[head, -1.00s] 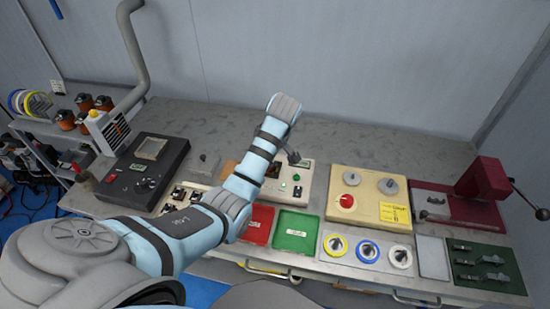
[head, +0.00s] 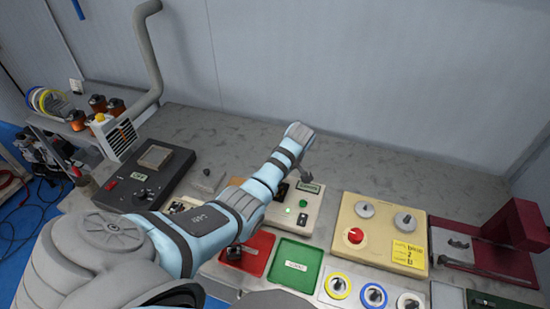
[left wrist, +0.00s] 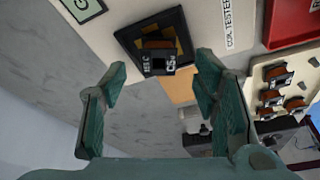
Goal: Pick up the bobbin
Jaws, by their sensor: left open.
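My left gripper (left wrist: 160,82) is open, with one teal finger on each side of the bobbin in that picture; I see no contact. In the head view my left arm reaches over the light-coloured tester (head: 299,222) and hides the bobbin. Only a small dark part of the left gripper (head: 311,187) shows there. My right gripper is not in view.
Several copper-wound bobbins (left wrist: 293,104) stand on a pale holder beside the tester. A red tray (head: 258,243) and a green tray (head: 296,266) lie in front. A yellow panel (head: 383,218) with knobs is to the right. A dark device (head: 120,190) is left. The table behind is clear.

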